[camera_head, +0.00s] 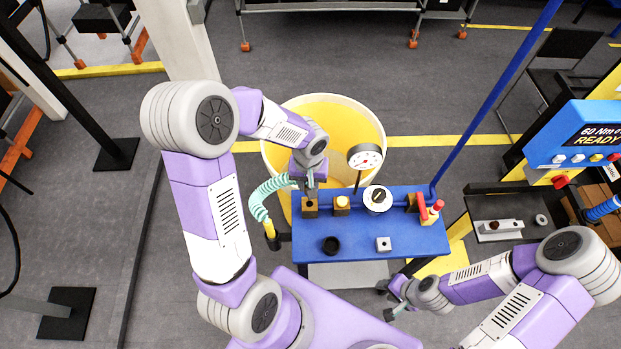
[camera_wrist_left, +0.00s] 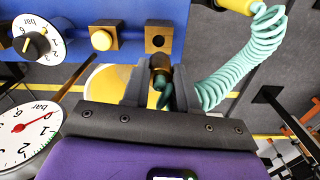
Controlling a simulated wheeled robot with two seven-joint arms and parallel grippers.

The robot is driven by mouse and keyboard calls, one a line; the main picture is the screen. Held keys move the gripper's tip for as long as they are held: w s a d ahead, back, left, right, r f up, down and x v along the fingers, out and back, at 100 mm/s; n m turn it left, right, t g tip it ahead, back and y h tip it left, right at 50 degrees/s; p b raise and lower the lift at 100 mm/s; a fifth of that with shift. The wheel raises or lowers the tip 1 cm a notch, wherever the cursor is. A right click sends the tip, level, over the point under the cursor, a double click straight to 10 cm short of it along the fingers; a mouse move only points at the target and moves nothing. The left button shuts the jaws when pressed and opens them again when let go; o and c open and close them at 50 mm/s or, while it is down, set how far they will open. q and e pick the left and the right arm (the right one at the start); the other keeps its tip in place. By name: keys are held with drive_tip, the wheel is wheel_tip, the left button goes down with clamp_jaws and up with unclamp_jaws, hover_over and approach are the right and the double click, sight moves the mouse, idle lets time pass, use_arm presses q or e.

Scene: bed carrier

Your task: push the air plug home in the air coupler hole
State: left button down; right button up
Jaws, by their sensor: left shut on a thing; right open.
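The air coupler is a brass block with a dark round hole (camera_wrist_left: 158,40) on the front face of the blue panel; the block also shows in the head view (camera_head: 310,208). My left gripper (camera_head: 310,190) is at this block, its fingers (camera_wrist_left: 161,78) shut on the air plug (camera_wrist_left: 160,65), a brown-brass piece with a green rear part. In the left wrist view the plug's tip is close to the block's lower edge, and the hole shows open above it. Whether plug and block touch cannot be told. My right gripper (camera_head: 394,302) is open and empty, below the panel's front edge.
A teal coiled hose (camera_wrist_left: 240,62) hangs beside the left gripper. The blue panel (camera_head: 360,225) also carries a yellow button (camera_head: 342,202), a dial (camera_head: 378,198) and a red-handled valve (camera_head: 425,212). A pressure gauge (camera_head: 365,157) stands behind it, near a yellow bin (camera_head: 350,105).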

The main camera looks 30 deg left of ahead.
use_arm(q)
drive_tip(key=shift+w+f, duration=0.1)
drive_tip(key=shift+w, duration=0.05)
drive_tip(key=shift+f+b, duration=0.3)
drive_tip(key=shift+b, duration=0.1)
wheel_tip(320, 180, down, 5)
drive_tip(key=b, duration=0.5)
drive_tip(key=shift+m+b, duration=0.3)
drive_tip(key=shift+b, duration=0.05)
idle(0.6)
drive_tip(key=shift+f+b, duration=1)
drive_tip(key=shift+f, duration=0.1)
drive_tip(key=c, duration=0.8)
unclamp_jaws()
drive_tip(key=shift+r, duration=0.1)
